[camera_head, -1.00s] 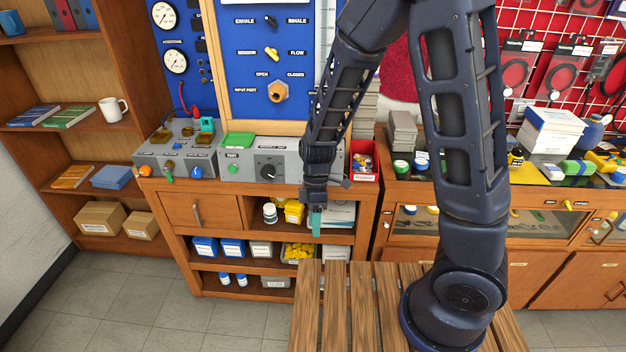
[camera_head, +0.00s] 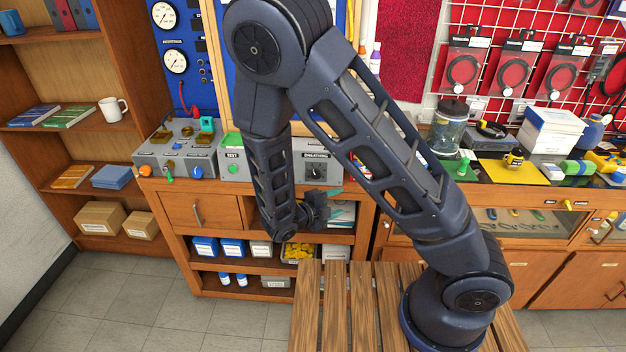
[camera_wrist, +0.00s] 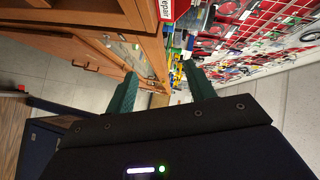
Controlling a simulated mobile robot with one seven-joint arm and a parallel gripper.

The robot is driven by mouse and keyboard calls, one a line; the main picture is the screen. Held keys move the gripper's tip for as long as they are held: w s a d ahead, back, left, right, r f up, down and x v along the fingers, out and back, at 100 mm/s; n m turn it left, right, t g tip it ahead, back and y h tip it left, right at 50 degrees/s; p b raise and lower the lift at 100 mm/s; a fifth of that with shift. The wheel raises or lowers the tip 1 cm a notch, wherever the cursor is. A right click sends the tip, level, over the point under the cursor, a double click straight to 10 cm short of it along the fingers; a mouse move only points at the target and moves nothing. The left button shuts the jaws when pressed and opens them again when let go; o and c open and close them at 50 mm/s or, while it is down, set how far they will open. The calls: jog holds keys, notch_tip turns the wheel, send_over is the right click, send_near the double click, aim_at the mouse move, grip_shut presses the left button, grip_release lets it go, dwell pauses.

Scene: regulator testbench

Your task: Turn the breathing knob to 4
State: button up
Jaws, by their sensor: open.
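The breathing knob (camera_head: 315,172) is a dark round knob on the front of a grey box (camera_head: 316,154) labelled BREATHING, on the left workbench in the head view. The number it points to is too small to read. My gripper (camera_head: 333,207) is just below the knob and apart from it, in front of the open shelf, pointing to the right. Its teal fingers are spread with nothing between them, as the wrist view also shows (camera_wrist: 160,88). The knob does not show in the wrist view. My arm hides the middle of the box row.
A green TEST button (camera_head: 232,168) and a valve box (camera_head: 175,150) with coloured knobs stand left. A shelf below holds yellow parts (camera_head: 299,252). A slatted wooden surface (camera_head: 335,310) lies in front. A red bin labelled Repair (camera_wrist: 165,9) shows in the wrist view.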

aim_at(314, 177)
jog(key=w+a+n+t+y, duration=0.2)
jog(key=a+n+t+y, duration=0.5)
jog(key=a+n, duration=0.35)
jog(key=x, duration=1)
jog(key=shift+w+d+f, duration=0.25)
jog(key=shift+f, duration=0.05)
jog(key=c, duration=1)
